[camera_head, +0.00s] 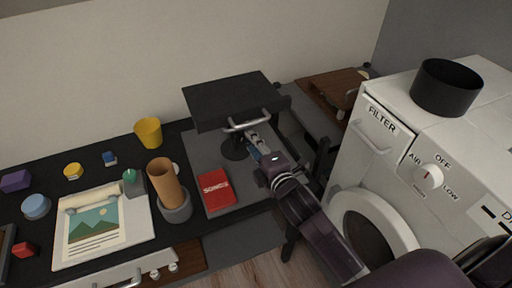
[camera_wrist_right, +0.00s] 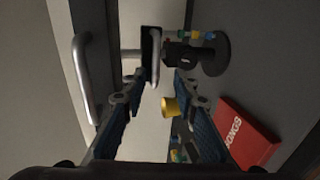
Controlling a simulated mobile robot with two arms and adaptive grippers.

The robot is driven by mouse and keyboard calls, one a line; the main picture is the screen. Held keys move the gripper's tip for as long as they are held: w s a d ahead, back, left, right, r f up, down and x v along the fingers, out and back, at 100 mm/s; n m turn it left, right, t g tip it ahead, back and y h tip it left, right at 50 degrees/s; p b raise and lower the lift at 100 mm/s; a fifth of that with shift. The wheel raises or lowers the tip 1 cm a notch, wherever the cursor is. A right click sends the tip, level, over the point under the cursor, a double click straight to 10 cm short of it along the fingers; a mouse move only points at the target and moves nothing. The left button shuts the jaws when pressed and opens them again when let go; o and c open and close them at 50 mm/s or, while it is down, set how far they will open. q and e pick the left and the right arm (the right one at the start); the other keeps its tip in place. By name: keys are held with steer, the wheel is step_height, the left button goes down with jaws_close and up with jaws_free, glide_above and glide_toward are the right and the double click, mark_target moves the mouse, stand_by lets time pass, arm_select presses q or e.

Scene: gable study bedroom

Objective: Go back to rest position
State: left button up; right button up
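My right gripper (camera_head: 256,143) reaches in from the lower right and is just in front of a black box-like cabinet (camera_head: 232,100) with a metal bar handle (camera_head: 248,121). In the wrist view the two blue-padded fingers of my right gripper (camera_wrist_right: 158,88) stand apart with nothing held between them. A metal handle (camera_wrist_right: 84,80) shows outside the fingers, to their left. In the head view the fingertips overlap the area below the handle, and I cannot tell whether they touch anything. My left gripper is not in view.
A red book (camera_head: 215,189) lies beside my right gripper. A brown cup (camera_head: 165,181), yellow cup (camera_head: 148,132) and picture sheet (camera_head: 94,232) are on the dark desk at left. A white machine (camera_head: 400,136) bearing a black pot (camera_head: 445,88) stands close on the right.

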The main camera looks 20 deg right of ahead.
steer(key=shift+v, duration=0.95)
